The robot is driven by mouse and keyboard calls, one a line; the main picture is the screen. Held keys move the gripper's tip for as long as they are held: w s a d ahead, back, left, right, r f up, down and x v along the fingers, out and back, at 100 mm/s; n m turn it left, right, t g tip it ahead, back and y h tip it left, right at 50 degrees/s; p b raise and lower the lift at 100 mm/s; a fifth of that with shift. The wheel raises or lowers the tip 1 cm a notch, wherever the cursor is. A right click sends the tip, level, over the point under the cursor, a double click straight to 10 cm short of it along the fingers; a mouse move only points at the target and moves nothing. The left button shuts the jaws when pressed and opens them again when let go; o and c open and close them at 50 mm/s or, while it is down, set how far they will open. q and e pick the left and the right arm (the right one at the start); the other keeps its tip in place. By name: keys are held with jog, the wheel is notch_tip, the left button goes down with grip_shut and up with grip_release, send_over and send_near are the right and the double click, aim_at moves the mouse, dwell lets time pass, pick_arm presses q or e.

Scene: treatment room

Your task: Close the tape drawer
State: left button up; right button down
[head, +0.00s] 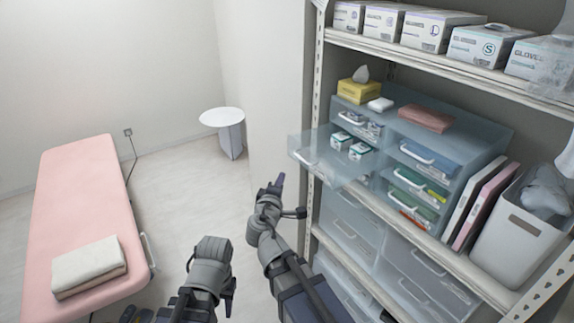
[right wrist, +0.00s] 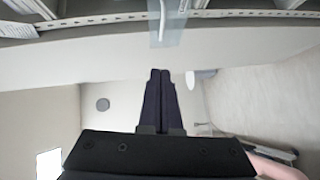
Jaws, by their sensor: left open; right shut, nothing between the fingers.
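The tape drawer (head: 311,158) is a clear bluish drawer with a white handle, standing pulled out from the upper left of the translucent drawer cabinet (head: 455,119) on the shelf. Small white and green boxes (head: 359,151) lie in it. In the right wrist view, its translucent front (right wrist: 172,38) and handle show at the top. My right gripper (head: 279,182) is shut and empty, left of and a little below the drawer front, apart from it; its fingers (right wrist: 160,75) point towards it. My left gripper (head: 213,250) is open, low in the middle; its fingertips are hard to make out.
Glove boxes (head: 428,31) fill the upper shelf. A yellow tissue box (head: 358,90) stands on the cabinet; folders (head: 472,205) and a white bin (head: 512,240) stand right of it. A pink bed (head: 82,205) is at left.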

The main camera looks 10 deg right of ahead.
jog(key=b, duration=0.2)
send_near(300, 158)
jog(key=w+a, duration=0.1)
jog(key=w, duration=0.4)
pick_arm(q)
jog(key=shift+f, duration=1.05)
pick_arm(e)
jog(key=shift+w+d+f, duration=0.15)
jog(key=shift+d+f, duration=0.1)
jog(key=shift+d, duration=0.5)
jog(key=shift+w+d+f, duration=0.2)
jog(key=shift+d+f, duration=0.05)
jog(key=shift+d, duration=0.55)
